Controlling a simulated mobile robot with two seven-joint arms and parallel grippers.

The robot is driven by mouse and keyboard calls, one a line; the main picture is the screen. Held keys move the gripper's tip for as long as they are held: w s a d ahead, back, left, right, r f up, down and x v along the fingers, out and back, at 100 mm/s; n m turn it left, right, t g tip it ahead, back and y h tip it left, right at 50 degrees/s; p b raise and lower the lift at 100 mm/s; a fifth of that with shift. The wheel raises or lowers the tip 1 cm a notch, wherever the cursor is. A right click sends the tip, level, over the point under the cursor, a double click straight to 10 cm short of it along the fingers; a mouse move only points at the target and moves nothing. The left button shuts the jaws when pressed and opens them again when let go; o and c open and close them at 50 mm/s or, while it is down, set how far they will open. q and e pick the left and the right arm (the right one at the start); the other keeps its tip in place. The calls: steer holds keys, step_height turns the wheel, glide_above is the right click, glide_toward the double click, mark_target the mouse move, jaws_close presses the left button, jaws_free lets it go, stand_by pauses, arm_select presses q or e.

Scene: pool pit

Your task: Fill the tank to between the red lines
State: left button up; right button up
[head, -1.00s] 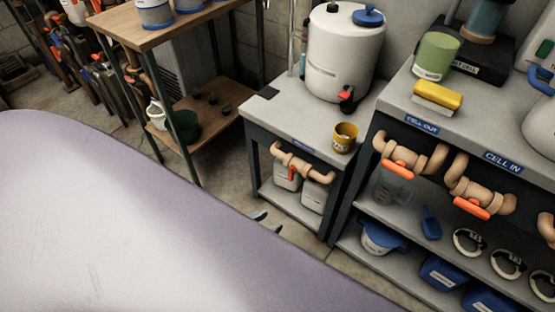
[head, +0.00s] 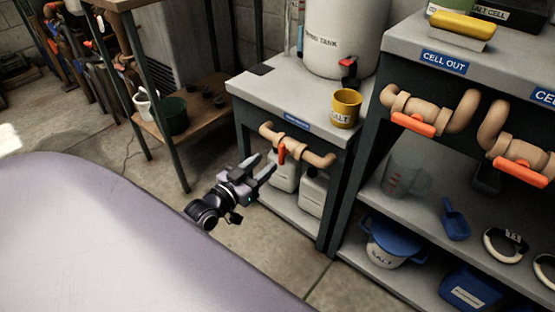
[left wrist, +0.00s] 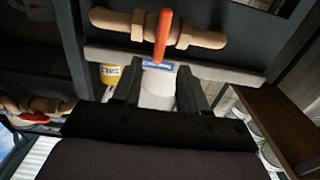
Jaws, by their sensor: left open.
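The white tank (head: 340,45) stands on the grey bench at the top of the head view, with its top cut off. A slim clear tube (head: 300,30) stands to its left; I cannot make out red lines on it. A black tap with a red part (head: 348,68) is low on the tank. A tan pipe (head: 318,158) with a red valve handle (head: 282,154) is on the bench front; the handle also shows in the left wrist view (left wrist: 163,36). My left gripper (head: 264,166) is open and empty, just left of and below the handle. My right gripper is out of view.
A yellow SALT cup (head: 345,108) stands on the bench (head: 282,88). White jugs (head: 312,192) are on the shelf below. At right, a second bench has CELL OUT piping with red handles (head: 413,124). A wooden rack (head: 205,122) is at left, with bare floor before it.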

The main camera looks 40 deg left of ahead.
mark_target(280, 151)
arm_select(q)
steer(key=shift+w+d+b, duration=0.2)
steer(key=shift+w+b, duration=0.35)
steer(key=shift+w, duration=1.15)
steer(key=shift+w+d+b, duration=0.15)
steer(key=shift+w+b, duration=0.4)
steer(key=shift+w, duration=1.1)
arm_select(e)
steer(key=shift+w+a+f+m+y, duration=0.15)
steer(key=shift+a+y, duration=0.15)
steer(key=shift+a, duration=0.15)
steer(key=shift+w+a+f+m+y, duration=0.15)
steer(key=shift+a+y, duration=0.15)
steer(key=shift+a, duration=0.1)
arm_select(q)
jaws_close()
